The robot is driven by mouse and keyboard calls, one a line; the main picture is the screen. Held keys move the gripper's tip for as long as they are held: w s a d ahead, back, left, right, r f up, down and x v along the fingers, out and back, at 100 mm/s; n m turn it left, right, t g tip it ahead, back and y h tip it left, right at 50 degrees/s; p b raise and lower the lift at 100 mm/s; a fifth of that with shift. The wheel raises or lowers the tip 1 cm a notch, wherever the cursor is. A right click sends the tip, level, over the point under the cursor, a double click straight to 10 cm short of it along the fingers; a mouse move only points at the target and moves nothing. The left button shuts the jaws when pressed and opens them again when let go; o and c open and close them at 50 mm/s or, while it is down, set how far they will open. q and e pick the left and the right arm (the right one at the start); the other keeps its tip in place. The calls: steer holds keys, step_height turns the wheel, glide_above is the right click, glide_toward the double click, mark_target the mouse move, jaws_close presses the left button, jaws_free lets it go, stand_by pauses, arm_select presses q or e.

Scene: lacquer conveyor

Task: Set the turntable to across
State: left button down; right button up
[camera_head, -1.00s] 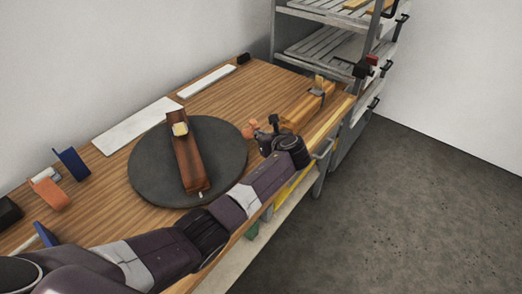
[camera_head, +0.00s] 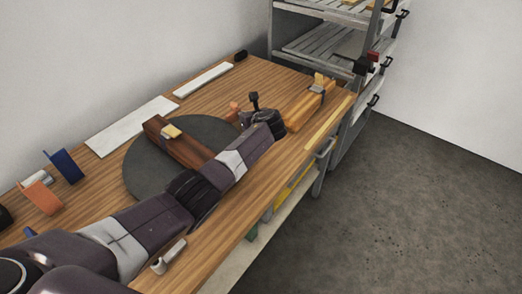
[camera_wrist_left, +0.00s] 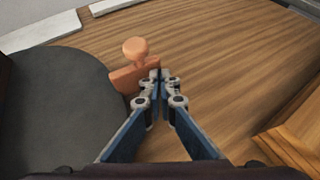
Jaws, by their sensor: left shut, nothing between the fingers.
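The turntable (camera_head: 140,173) is a dark grey disc lying flat on the wooden bench. A reddish-brown wooden beam (camera_head: 178,147) with a pale block on it lies across the disc, running from upper left to lower right. An orange knobbed tab (camera_head: 234,108) sits at the disc's edge; it also shows in the left wrist view (camera_wrist_left: 137,66). My left gripper (camera_wrist_left: 160,79) is shut and empty, its tips right beside the tab's right end; I cannot tell if they touch. My left arm hides the near part of the disc and beam. My right gripper is not in view.
A light wooden block with a clamp (camera_head: 308,106) stands right of my gripper. White strips (camera_head: 130,126) lie along the wall. Orange and blue holders (camera_head: 66,168) stand at the left. A grey shelf rack (camera_head: 325,45) stands beyond the bench. Bare bench lies behind the tab.

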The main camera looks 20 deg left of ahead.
arm_select(q)
steer(key=shift+w+a, duration=0.3)
steer(key=shift+a, duration=0.35)
steer(key=shift+r, duration=0.1)
steer(key=shift+w+a+r, duration=0.1)
steer(key=shift+a+r, duration=0.05)
